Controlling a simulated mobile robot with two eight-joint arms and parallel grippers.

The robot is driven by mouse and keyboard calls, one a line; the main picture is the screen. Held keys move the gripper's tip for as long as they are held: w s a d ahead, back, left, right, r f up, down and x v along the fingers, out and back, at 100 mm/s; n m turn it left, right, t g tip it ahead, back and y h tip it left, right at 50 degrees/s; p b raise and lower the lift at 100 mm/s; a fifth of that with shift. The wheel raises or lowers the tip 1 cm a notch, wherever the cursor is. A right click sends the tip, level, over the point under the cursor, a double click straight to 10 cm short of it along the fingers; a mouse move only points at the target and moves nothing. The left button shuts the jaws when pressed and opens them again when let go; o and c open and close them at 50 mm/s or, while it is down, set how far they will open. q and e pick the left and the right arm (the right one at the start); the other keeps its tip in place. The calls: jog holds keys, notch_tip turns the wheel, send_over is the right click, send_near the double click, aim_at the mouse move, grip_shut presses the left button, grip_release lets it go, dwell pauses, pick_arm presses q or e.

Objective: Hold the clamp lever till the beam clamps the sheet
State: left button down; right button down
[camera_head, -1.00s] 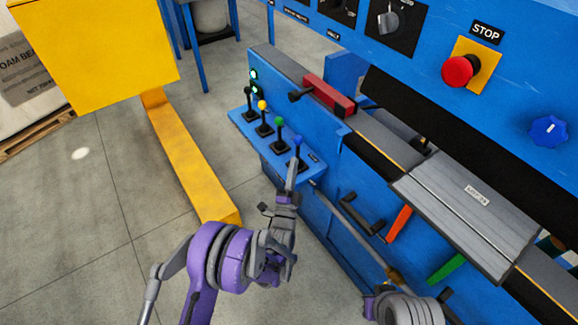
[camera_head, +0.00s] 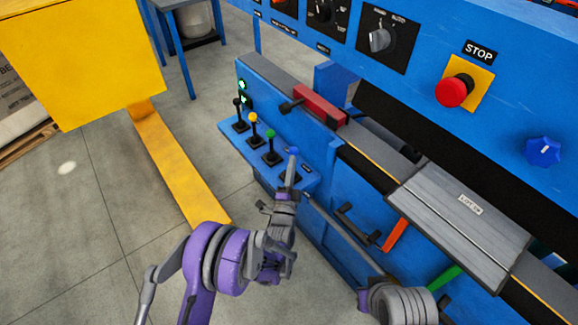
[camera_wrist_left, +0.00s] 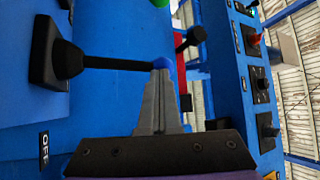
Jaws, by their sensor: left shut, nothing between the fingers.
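A row of small levers stands on a blue ledge (camera_head: 236,140) of the machine, with black, yellow, green and blue knobs. My left gripper (camera_head: 290,172) is shut and empty at the blue-knobbed lever (camera_head: 293,150), the one nearest me. In the left wrist view its closed fingertips (camera_wrist_left: 160,76) are right at the blue knob (camera_wrist_left: 166,63), apparently touching it. The lever's black shaft (camera_wrist_left: 112,63) runs left to its base. I cannot read which lever is the clamp lever. Neither the beam nor the sheet can be told for sure.
A grey labelled plate (camera_head: 455,220) lies on the machine at right, with a red block (camera_head: 320,104) farther back. A red stop button (camera_head: 455,91) is on the panel above. A yellow post foot (camera_head: 178,165) stands left on open floor. Two lights (camera_head: 243,91) glow green.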

pick_arm(q)
jog(key=shift+w+d+r+m+g, duration=0.1)
jog(key=shift+w+d+m+g, duration=0.2)
jog(key=shift+d+m+g, duration=0.1)
pick_arm(e)
jog(key=shift+r, duration=0.35)
pick_arm(q)
jog(key=shift+a, duration=0.15)
dwell(1.9)
